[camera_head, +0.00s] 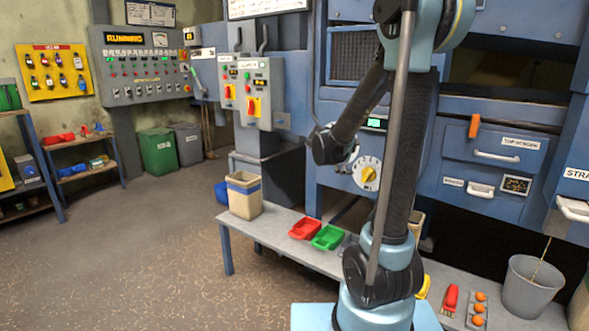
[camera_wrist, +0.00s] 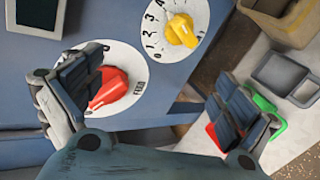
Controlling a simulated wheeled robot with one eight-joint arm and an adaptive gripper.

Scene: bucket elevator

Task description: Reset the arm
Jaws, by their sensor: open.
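My gripper (camera_wrist: 155,85) is open, with its two fingers spread wide and nothing between them. My arm is raised and bent in front of the blue machine (camera_head: 440,185), and its wrist end is left of the yellow knob (camera_head: 369,174). In the wrist view, the left finger overlaps the edge of a red knob (camera_wrist: 112,88) on a white dial marked FEED. I cannot tell whether they touch. The yellow knob (camera_wrist: 182,29) on its numbered dial is farther up. The red knob is not clearly visible in the head view.
The grey bench (camera_head: 275,236) below carries a tan bin (camera_head: 244,200), a red tray (camera_head: 305,228) and a green tray (camera_head: 328,237). A grey bucket (camera_head: 531,286) stands at the right. Control panels (camera_head: 252,92) are left of the machine. The floor at left is open.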

